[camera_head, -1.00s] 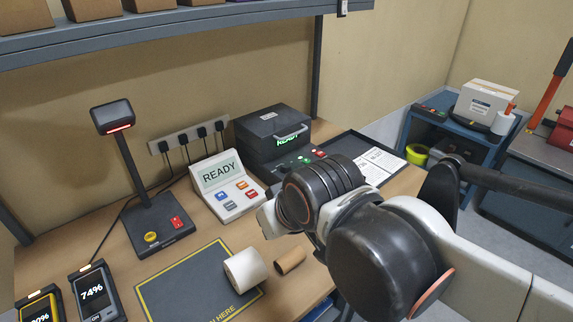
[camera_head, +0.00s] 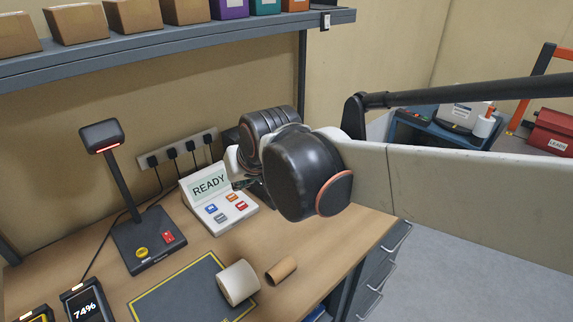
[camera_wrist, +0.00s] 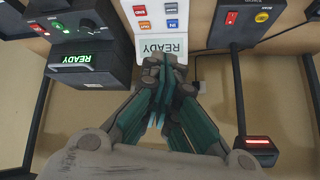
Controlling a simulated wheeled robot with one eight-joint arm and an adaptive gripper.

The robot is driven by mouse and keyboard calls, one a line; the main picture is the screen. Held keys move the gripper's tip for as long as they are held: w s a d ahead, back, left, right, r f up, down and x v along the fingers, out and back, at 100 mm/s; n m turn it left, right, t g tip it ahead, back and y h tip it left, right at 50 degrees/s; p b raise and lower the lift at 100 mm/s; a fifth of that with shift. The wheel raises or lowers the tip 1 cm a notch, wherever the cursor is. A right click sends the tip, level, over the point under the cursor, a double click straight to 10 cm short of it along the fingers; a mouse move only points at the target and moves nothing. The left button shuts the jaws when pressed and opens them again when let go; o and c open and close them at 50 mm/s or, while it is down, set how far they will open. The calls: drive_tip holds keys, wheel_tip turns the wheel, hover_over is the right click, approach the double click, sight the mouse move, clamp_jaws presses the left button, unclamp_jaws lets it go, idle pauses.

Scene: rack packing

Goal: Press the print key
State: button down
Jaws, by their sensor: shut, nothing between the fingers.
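A white console (camera_head: 210,205) with a tilted screen reading READY stands on the bench. Its blue key (camera_head: 211,209), orange key (camera_head: 232,198), red key (camera_head: 242,206) and grey key (camera_head: 221,217) show; I cannot read which is print. The console shows upside down at the top of the wrist view (camera_wrist: 160,27). My gripper (camera_wrist: 172,95) is shut and empty, with its teal-padded fingers below the console's screen in that view. In the head view the gripper (camera_head: 243,183) is close to the console's right side, partly hidden by my wrist; I cannot tell whether it touches.
A black device (camera_wrist: 82,72) with a green READY display stands beside the console, mostly hidden in the head view. A scanner stand (camera_head: 140,240) with red and yellow buttons is on the other side. A white roll (camera_head: 238,282) and brown tube (camera_head: 281,269) lie near the mat (camera_head: 170,297).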

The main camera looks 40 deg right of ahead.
drive_tip(key=w+d+r+m+p, duration=0.15)
drive_tip(key=w+d, duration=0.25)
drive_tip(key=w, duration=0.5)
drive_tip(key=w+d+f+m, duration=0.2)
drive_tip(key=d, duration=0.5)
drive_tip(key=w+d+f+m+h+p, duration=0.1)
drive_tip(key=w+d+f+m, duration=0.1)
drive_tip(key=d, duration=0.6)
drive_tip(key=w+d+f+m+h+p, duration=0.1)
drive_tip(key=w+d+f+m, duration=0.1)
drive_tip(key=d, duration=0.6)
drive_tip(key=shift+d+f+m+t, duration=0.35)
drive_tip(key=shift+f+m, duration=0.3)
drive_tip(key=shift+m, duration=0.5)
drive_tip(key=shift+a+f, duration=0.1)
wheel_tip(320, 180, down, 9)
drive_tip(key=b, duration=0.6)
drive_tip(key=shift+r, duration=0.2)
drive_tip(key=shift+f+b, duration=0.4)
drive_tip(key=shift+b, duration=0.15)
